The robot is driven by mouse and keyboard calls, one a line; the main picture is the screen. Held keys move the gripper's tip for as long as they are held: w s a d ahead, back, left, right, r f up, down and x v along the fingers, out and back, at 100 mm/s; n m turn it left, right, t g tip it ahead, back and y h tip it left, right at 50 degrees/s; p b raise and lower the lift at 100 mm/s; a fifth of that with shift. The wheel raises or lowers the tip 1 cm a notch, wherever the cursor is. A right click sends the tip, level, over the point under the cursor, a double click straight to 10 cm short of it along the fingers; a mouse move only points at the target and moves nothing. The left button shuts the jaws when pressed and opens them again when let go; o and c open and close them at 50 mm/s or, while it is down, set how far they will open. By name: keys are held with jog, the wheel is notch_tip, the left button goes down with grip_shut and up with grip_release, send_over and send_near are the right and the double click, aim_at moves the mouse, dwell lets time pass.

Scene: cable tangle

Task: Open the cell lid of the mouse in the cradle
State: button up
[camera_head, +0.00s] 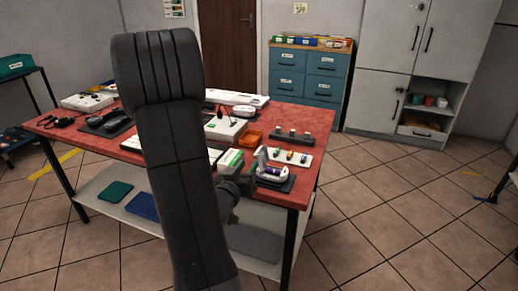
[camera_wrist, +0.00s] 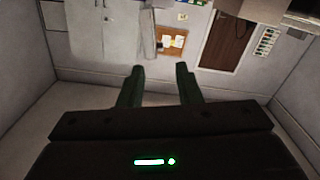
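A small white device (camera_head: 270,171) with a purple patch sits on a dark base (camera_head: 284,186) near the right front corner of the red table. It looks like the mouse in its cradle, but it is too small to make out its lid. My gripper (camera_wrist: 159,84) is open in the wrist view, with two dark fingers apart and nothing seen between them. In the head view its dark body shows just left of the white device, partly hidden behind my arm. I cannot tell whether they touch. The wrist view shows only the room, not the mouse.
The red table (camera_head: 312,172) also holds a row of small colored items on a white tray (camera_head: 299,158), a dark rack (camera_head: 293,137), an orange box (camera_head: 251,138) and several devices. A lower shelf (camera_head: 165,183) runs beneath.

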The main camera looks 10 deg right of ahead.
aim_at(260, 158)
jog(key=x, duration=1.1)
jog(key=shift+d+p, duration=0.1)
jog(key=shift+p, duration=0.3)
grip_shut()
